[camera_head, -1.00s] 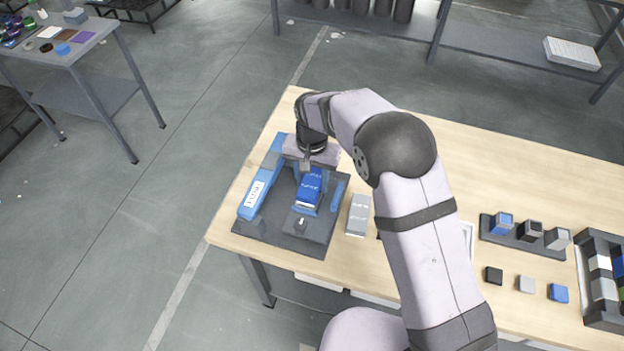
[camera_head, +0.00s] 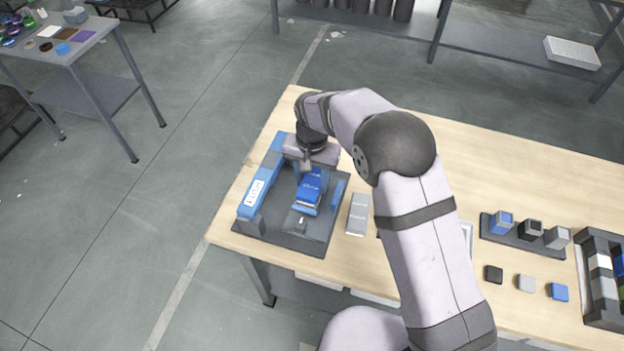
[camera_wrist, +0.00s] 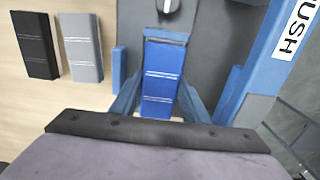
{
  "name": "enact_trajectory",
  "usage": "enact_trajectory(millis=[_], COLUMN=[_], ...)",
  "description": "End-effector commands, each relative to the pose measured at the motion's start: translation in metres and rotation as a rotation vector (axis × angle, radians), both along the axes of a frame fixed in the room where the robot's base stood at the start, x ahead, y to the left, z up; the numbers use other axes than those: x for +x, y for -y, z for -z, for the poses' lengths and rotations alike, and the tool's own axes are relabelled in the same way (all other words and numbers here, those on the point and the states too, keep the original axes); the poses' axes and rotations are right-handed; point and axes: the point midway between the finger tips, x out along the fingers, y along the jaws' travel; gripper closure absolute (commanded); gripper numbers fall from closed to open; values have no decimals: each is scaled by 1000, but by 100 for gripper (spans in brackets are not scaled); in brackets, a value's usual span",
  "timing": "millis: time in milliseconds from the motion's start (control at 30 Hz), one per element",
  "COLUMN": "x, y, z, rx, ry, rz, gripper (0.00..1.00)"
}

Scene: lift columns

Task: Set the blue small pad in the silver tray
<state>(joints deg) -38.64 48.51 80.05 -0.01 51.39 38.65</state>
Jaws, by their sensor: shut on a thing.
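A blue block with white lines (camera_head: 310,184) lies in a dark fixture, and also shows in the wrist view (camera_wrist: 163,72). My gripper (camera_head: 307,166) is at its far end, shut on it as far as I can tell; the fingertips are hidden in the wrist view. Blue side pieces flank the block. A small blue pad (camera_head: 558,292) lies loose on the table at right, apart from my gripper. A silver open-topped holder (camera_head: 557,238), possibly the silver tray, stands at the right end of a dark base.
A blue bar marked PUSH (camera_head: 257,188) runs along the fixture's left. A silver block (camera_head: 358,213) and a black block (camera_wrist: 34,45) lie beside it. Black (camera_head: 494,274) and silver (camera_head: 525,283) small pads lie near the blue one. A dark rack (camera_head: 600,280) stands far right.

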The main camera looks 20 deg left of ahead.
Motion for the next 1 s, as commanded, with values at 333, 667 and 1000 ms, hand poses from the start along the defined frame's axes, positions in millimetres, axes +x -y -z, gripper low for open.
enact_trajectory(millis=[333, 667, 1000], x=[0, 0, 0], y=[0, 0, 0], z=[-6, -21, -36], rx=[0, 1, 0], ry=[0, 1, 0], rz=[0, 0, 0], gripper=[82, 82, 82])
